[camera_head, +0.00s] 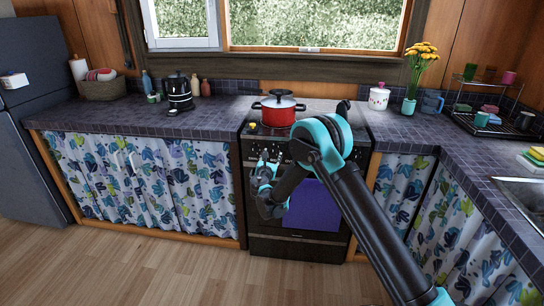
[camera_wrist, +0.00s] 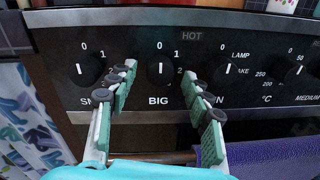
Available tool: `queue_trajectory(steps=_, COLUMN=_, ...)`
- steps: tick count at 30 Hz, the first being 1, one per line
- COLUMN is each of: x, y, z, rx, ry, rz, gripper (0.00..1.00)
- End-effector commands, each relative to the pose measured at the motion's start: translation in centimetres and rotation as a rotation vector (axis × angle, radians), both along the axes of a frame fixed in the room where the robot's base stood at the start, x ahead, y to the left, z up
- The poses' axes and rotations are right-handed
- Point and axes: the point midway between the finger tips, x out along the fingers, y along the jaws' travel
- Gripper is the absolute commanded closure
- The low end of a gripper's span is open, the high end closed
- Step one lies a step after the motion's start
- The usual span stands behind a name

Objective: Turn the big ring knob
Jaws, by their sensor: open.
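The big ring knob (camera_wrist: 160,73) is a black round knob above the label BIG on the dark stove panel, in the middle of the wrist view. Its white mark points up to the 0. My gripper (camera_wrist: 159,71) is open, with one green-padded finger left of this knob and one right of it. Neither finger visibly touches it, and I cannot tell how far the tips are from the panel. In the head view my gripper (camera_head: 264,164) is in front of the stove (camera_head: 275,248), and my arm hides part of the stove's front.
Other knobs flank it: the small ring knob (camera_wrist: 86,70) left, the oven knob (camera_wrist: 222,75) and temperature knob (camera_wrist: 296,75) right. A purple towel (camera_head: 312,205) hangs on the oven front. A red pot (camera_head: 276,115) stands on the stovetop. Floor to the left is clear.

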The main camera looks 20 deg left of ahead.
Motion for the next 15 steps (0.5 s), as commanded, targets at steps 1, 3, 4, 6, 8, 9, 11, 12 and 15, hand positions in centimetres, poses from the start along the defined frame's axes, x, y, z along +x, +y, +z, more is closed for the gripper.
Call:
queue_trajectory(steps=1, x=0.2, y=0.04, z=0.0, rx=0.0, ry=0.0, rz=0.0, gripper=0.5)
queue_trajectory(steps=3, x=0.32, y=0.07, z=0.01, rx=0.0, ry=0.0, rz=0.0, gripper=0.5)
queue_trajectory(steps=4, x=0.33, y=0.07, z=0.01, rx=0.0, ry=0.0, rz=0.0, gripper=0.5)
queue_trajectory(steps=6, x=0.34, y=0.07, z=0.01, rx=0.0, ry=0.0, rz=0.0, gripper=0.5)
queue_trajectory(steps=8, x=0.33, y=0.07, z=0.01, rx=0.0, ry=0.0, rz=0.0, gripper=0.5)
queue_trajectory(steps=9, x=0.33, y=0.06, z=0.01, rx=0.0, ry=0.0, rz=0.0, gripper=0.5)
queue_trajectory(steps=11, x=0.32, y=0.06, z=0.01, rx=0.0, ry=0.0, rz=0.0, gripper=0.55)
queue_trajectory(steps=12, x=0.32, y=0.06, z=0.01, rx=0.0, ry=0.0, rz=0.0, gripper=0.6)
queue_trajectory(steps=15, x=0.32, y=0.06, z=0.01, rx=0.0, ry=0.0, rz=0.0, gripper=0.73)
